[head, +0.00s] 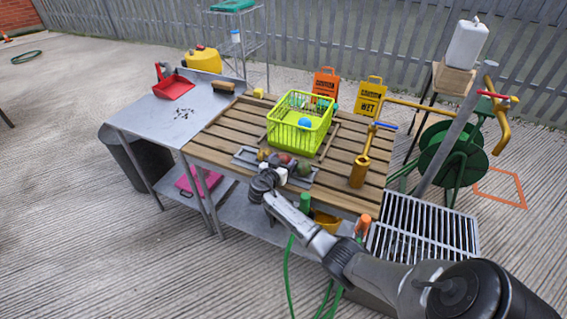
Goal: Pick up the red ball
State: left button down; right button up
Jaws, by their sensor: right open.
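A dull red ball (284,158) sits in a shallow grey tray (244,155) at the front of the slatted wooden table, in a row with other balls. An olive-green ball (304,168) is to its right and a brownish-yellow ball (263,155) to its left. My right gripper (274,173) is open at the tray's near side, its pale fingertips just in front of the red ball. It partly hides the tray and balls; I cannot tell whether it touches any. My left gripper is not in view.
A lime-green basket (286,130) with a blue ball (305,122) stands behind the tray. A brass-coloured pump (359,168) stands to the right. A metal side table (160,112) holds a red dustpan (173,86) and a brush (223,87). A metal grate (420,228) lies front right.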

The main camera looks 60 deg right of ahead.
jog(key=shift+c, duration=0.4)
jog(key=c, duration=0.4)
